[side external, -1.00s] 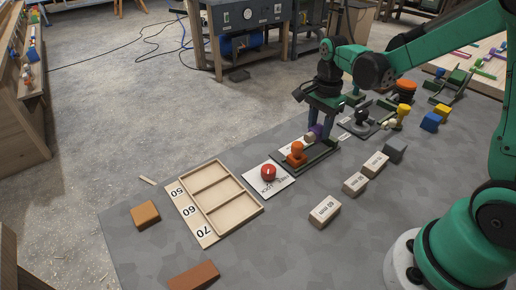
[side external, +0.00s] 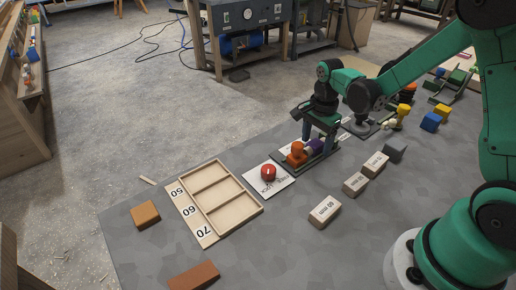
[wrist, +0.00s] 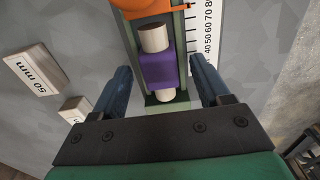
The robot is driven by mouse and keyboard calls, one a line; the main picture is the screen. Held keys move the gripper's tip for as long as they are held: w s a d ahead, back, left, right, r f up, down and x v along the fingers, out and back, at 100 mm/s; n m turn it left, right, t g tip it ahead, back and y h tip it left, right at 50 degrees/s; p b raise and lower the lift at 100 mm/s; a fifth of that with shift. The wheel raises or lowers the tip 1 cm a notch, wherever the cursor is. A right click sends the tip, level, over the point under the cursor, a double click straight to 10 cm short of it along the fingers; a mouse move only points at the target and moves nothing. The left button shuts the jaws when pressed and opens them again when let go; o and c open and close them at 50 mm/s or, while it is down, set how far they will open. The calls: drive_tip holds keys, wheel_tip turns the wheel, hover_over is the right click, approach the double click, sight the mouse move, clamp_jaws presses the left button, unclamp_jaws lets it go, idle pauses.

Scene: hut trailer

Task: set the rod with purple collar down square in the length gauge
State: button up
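The rod with purple collar (wrist: 158,69) lies along the green channel of the length gauge (wrist: 184,45), roughly in line with it. Its pale ends show on both sides of the collar, and a gap shows between its far end and the orange part (wrist: 150,8). In the side view the purple collar (side external: 315,146) sits low in the gauge (side external: 318,159), beside the orange part (side external: 296,155). My gripper (wrist: 160,66) is open, its fingers on either side of the rod with clear space between. Whether the rod lies fully flat is hard to tell.
A red button on a white card (side external: 268,173) and a wooden tray marked 50, 60, 70 (side external: 232,215) lie left of the gauge. Labelled wooden blocks (side external: 325,211) lie in front of it. A dark stand (side external: 362,125) is behind right. Open mat lies at the front.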

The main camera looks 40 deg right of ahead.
sight(316, 143)
wheel_tip(316, 143, up, 12)
drive_tip(key=s+a+n+t, duration=0.6)
drive_tip(key=a+n+t, duration=0.1)
drive_tip(key=n, duration=1.1)
drive_tip(key=shift+s+a+r, duration=0.15)
drive_tip(key=shift+a, duration=0.35)
drive_tip(key=shift+o, duration=0.3)
